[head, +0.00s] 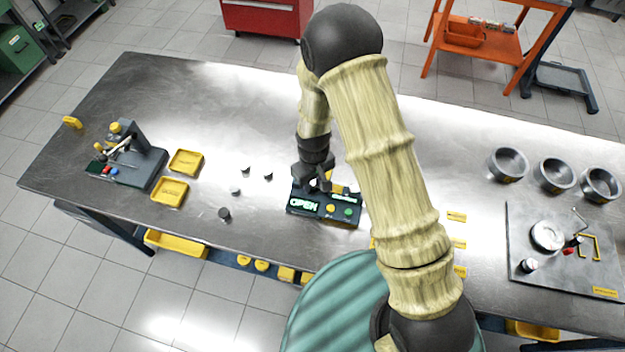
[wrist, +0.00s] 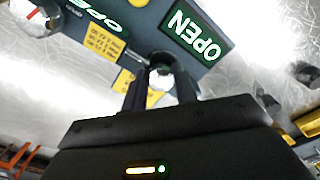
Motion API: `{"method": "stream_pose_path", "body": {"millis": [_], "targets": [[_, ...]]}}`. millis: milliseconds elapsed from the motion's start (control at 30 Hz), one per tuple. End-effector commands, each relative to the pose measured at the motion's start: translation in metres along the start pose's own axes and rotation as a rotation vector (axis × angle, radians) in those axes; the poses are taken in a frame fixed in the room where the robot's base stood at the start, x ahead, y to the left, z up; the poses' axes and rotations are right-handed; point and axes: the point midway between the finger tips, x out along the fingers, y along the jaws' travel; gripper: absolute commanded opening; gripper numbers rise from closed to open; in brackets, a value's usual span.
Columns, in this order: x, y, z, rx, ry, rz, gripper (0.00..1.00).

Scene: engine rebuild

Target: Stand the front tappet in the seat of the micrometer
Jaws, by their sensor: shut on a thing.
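The micrometer (head: 322,211) is a dark block with a lit green OPEN display and yellow and green buttons, standing near the table's front edge. In the wrist view its OPEN display (wrist: 195,36) lies just beyond my fingers. My gripper (head: 315,186) is over the back of the micrometer. In the wrist view my gripper (wrist: 160,92) is shut on a shiny, round-ended tappet (wrist: 161,78). The seat is hidden by the fingers, and I cannot tell whether the tappet touches it.
Several small dark cylinders, one of them at the front (head: 223,213), stand left of the micrometer. Two yellow trays (head: 170,191) and a grey bench device (head: 138,165) are farther left. Metal rings (head: 507,165) and a fixture plate (head: 530,275) are at right.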

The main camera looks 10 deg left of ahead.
Motion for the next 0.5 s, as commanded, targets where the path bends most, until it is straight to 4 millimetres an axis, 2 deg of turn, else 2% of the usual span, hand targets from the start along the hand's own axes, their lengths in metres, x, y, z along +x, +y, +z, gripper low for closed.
{"method": "stream_pose_path", "body": {"millis": [100,133,233,267,500], "targets": [[-0.0002,-0.001,-0.0003,-0.002,0.0,0.0,0.07],[-0.0002,-0.0016,-0.0005,-0.004,0.0,0.0,0.31],[-0.0002,-0.0026,-0.0007,-0.006,0.0,0.0,0.5],[-0.0002,-0.0027,-0.0008,-0.006,0.0,0.0,0.54],[-0.0002,-0.0028,-0.0007,-0.006,0.0,0.0,0.54]]}}
